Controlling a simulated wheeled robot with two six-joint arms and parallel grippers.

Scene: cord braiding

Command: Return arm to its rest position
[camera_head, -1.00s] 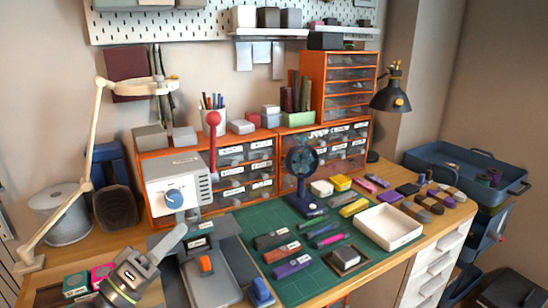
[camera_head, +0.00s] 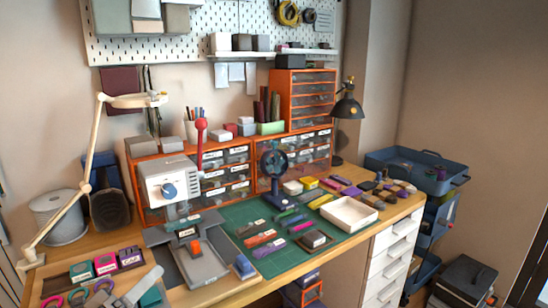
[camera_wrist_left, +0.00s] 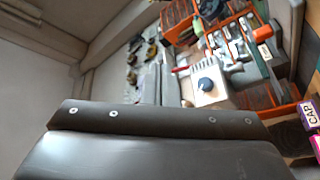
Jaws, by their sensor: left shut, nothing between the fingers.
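My left gripper (camera_head: 146,284) shows at the bottom left of the head view as a pale grey finger shape, partly cut off by the lower edge. It is shut and empty. It is in front of the tray with labelled spools (camera_head: 105,264) and left of the grey machine base (camera_head: 205,268). In the left wrist view, the white machine (camera_wrist_left: 212,86) appears tilted and some way off, with nothing held in view. My right gripper is not in view.
A white-and-grey machine (camera_head: 168,182) with a red-knobbed lever stands behind the gripper. A cream lamp arm (camera_head: 84,190) rises at the left. A green mat (camera_head: 240,222) holds several small items and a white tray (camera_head: 349,226). Orange drawer units (camera_head: 305,100) line the wall.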

